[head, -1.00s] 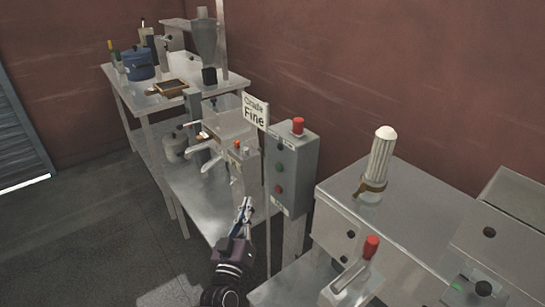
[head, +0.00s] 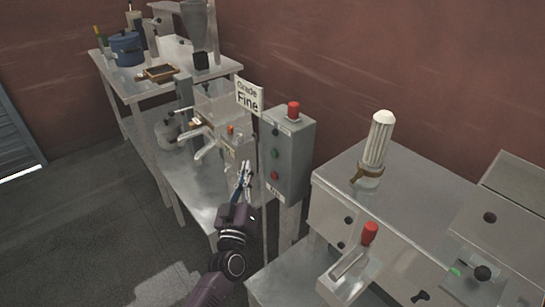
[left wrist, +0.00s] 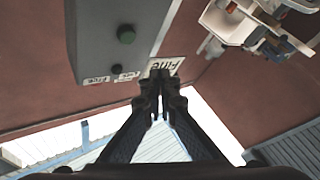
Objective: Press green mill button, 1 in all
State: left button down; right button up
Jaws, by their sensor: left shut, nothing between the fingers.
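A grey control box (head: 290,158) stands on a post, with a black button, a green button (head: 275,154) and a red button down its front face. The green button also shows in the left wrist view (left wrist: 126,34), where the box appears upside down. My left gripper (head: 244,168) is shut and empty, pointing up in the head view, just left of the box front at about the height of the lower buttons. In the left wrist view the fingertips (left wrist: 160,77) are together, below and right of the green button, apart from it. My right gripper is not in view.
A "Fine" grade sign (head: 249,97) stands left of the box, close behind the fingertips in the wrist view. A red knob (head: 293,110) tops the box. A metal machine (head: 390,205) stands right; a steel table (head: 170,85) with a blue pot stands back left.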

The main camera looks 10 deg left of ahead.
aim_at(274, 154)
pick_arm(q)
jog(key=shift+w+d+b, duration=0.4)
jog(key=shift+w+d, duration=0.55)
jog(key=shift+w, duration=0.2)
jog(key=shift+w+d+b, duration=0.4)
jog(key=shift+w+d, duration=0.5)
jog(key=shift+w, duration=0.25)
jog(key=shift+w+d, duration=0.25)
jog(key=shift+w, duration=0.1)
jog(key=shift+w+d, duration=0.25)
jog(key=shift+w, duration=0.1)
dwell(0.4)
jog(key=shift+s+a, duration=0.1)
jog(key=shift+s, duration=0.05)
jog(key=shift+s+a, duration=0.4)
jog(key=shift+s, duration=0.15)
dwell(0.3)
